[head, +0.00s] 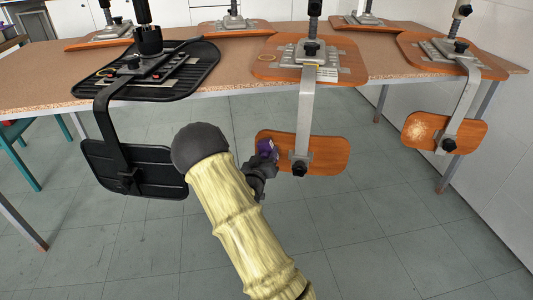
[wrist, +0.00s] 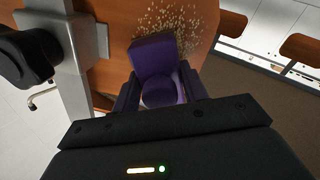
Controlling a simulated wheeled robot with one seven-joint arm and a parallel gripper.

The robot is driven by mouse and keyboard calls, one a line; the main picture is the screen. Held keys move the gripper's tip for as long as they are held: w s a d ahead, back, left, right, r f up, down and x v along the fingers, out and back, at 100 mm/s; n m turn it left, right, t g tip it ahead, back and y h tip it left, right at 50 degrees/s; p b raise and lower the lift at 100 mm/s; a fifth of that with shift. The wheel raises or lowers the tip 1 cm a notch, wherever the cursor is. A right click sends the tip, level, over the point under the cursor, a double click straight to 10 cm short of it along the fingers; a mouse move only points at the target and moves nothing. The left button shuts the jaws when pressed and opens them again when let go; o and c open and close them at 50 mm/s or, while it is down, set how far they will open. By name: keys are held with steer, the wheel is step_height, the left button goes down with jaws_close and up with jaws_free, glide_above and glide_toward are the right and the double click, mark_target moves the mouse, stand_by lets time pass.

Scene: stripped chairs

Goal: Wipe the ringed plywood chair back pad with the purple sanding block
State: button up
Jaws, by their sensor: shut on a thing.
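The middle plywood chair has a tan ring (head: 268,57) on its upturned seat. Its orange-brown back pad (head: 325,153) hangs below the table edge on a grey metal bar. The pad also shows in the wrist view (wrist: 205,18), with pale specks (wrist: 168,22) scattered beside the block. My gripper (head: 264,160) is at the left part of this pad, shut on the purple sanding block (wrist: 155,72). The block also shows in the head view (head: 267,148), in front of the pad's left half. I cannot tell whether it touches the pad.
The bar (head: 305,105) and its clamp knob (head: 299,168) stand just right of my gripper. A black chair back (head: 130,170) hangs to the left. Another plywood back pad (head: 465,135) with a pale patch hangs to the right. The upturned seats rest on the table (head: 215,77).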

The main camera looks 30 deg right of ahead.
stand_by(0.3)
steer(key=shift+w+d+f+b, duration=0.1)
steer(key=shift+f+b, duration=1)
steer(key=shift+f, duration=0.7)
step_height(320, 180, down, 4)
steer(key=shift+r+b, duration=0.2)
steer(key=shift+b, duration=0.9)
steer(key=shift+w+a+r, duration=0.1)
steer(key=shift+w+a, duration=0.1)
steer(key=shift+w, duration=0.05)
